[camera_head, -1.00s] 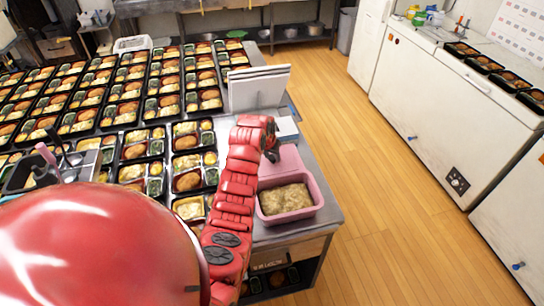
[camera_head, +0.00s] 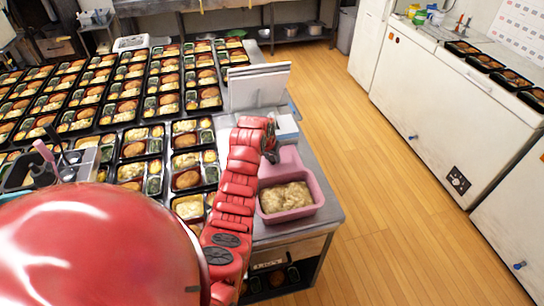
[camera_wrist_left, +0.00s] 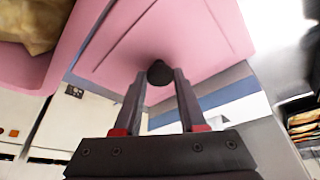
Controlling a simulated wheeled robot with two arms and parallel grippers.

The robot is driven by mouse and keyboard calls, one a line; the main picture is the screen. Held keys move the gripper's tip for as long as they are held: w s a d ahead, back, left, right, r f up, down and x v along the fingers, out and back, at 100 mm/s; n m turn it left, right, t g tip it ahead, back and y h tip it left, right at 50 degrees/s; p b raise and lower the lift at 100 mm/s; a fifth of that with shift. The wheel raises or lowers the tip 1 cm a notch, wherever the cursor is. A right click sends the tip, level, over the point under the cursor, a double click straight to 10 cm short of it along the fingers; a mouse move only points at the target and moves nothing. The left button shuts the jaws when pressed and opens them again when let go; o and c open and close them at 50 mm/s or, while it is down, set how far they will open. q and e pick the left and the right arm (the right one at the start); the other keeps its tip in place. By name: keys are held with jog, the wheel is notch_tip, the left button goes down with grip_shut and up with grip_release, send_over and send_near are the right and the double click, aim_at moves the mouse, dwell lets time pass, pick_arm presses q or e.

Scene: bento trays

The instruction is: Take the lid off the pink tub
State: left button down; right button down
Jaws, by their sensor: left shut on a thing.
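The pink tub (camera_head: 318,205) stands uncovered near the front right corner of the metal table, with pale, chunky food showing inside. Its pink lid (camera_head: 290,157) is just behind the tub, off its opening; my arm partly hides it. In the left wrist view the flat lid (camera_wrist_left: 200,40) fills the upper middle, with the tub's wall (camera_wrist_left: 75,45) beside it at the left. My left gripper (camera_wrist_left: 159,80) is shut on the lid's dark round knob (camera_wrist_left: 160,72). I cannot tell whether the lid touches the table. My right gripper is not in view.
Many filled black bento trays (camera_head: 190,160) cover the table to the left of my arm. A white stand (camera_head: 258,88) and a small white box (camera_head: 286,128) are behind the lid. The wooden floor (camera_head: 400,200) to the right is clear, up to white chest units (camera_head: 430,110).

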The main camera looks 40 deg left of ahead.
pick_arm(q)
jog(key=shift+f, duration=0.2)
dwell(0.4)
jog(key=shift+f+b, duration=0.35)
jog(key=shift+b, duration=0.1)
jog(key=shift+c, duration=2)
grip_release()
jog(key=shift+r, duration=0.15)
jog(key=shift+s+r, duration=0.15)
jog(key=shift+r, duration=0.2)
jog(key=p+v, duration=0.4)
jog(key=v, duration=1.2)
jog(key=shift+r, duration=0.2)
